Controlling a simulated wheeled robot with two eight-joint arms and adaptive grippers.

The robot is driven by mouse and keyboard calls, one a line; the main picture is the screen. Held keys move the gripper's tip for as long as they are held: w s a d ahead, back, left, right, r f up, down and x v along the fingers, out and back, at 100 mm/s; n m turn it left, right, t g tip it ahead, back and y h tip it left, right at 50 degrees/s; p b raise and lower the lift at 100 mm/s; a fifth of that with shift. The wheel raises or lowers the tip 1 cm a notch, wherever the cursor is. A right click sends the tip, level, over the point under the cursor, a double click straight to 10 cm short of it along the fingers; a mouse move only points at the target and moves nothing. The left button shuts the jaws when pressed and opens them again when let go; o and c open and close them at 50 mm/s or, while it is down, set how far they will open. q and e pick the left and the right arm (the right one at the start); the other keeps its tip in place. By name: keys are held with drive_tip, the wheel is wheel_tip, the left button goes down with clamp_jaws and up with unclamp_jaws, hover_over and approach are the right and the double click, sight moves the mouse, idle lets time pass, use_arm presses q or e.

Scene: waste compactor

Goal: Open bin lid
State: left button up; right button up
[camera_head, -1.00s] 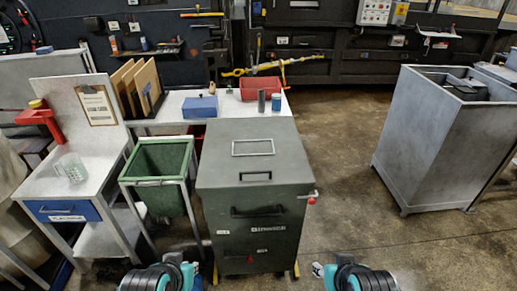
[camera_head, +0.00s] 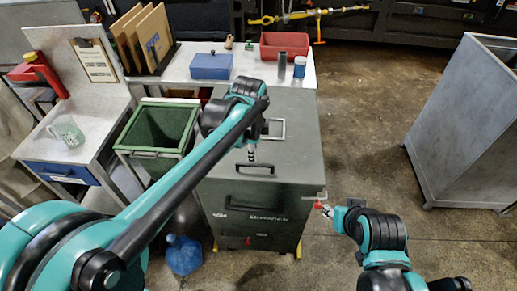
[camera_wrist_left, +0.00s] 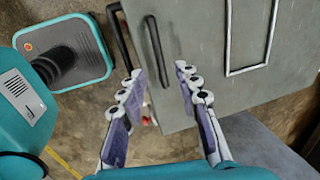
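The grey-green bin (camera_head: 300,170) stands in the middle, its lid (camera_head: 300,145) down. The lid carries a wire frame (camera_head: 275,128) and a black handle (camera_head: 255,167); a second black handle (camera_head: 262,203) is on the front. My left gripper (camera_head: 252,154) points down above the lid handle. In the left wrist view that gripper (camera_wrist_left: 159,70) is open, with the lid handle (camera_wrist_left: 154,50) between its fingertips in the picture; contact is unclear. My right gripper (camera_head: 327,209) is by the red-knobbed latch (camera_head: 319,204) at the bin's right side; its finger opening is unclear.
A green tub (camera_head: 158,128) stands left of the bin, and a blue jug (camera_head: 183,255) is on the floor. The table behind holds a blue box (camera_head: 211,66) and a red tray (camera_head: 285,45). A grey cabinet (camera_head: 465,120) is at right, with clear floor between.

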sight(254, 164)
use_arm(q)
drive_tip(key=f+b, duration=0.1)
drive_tip(key=f, duration=0.1)
drive_tip(key=w+f, duration=0.1)
drive_tip(key=f, duration=0.2)
drive_tip(key=f+b, duration=0.1)
drive_tip(key=f, duration=0.1)
drive_tip(key=shift+w+f+b, duration=0.15)
drive_tip(key=shift+f+b, duration=0.1)
drive_tip(key=shift+b, duration=0.1)
clamp_jaws()
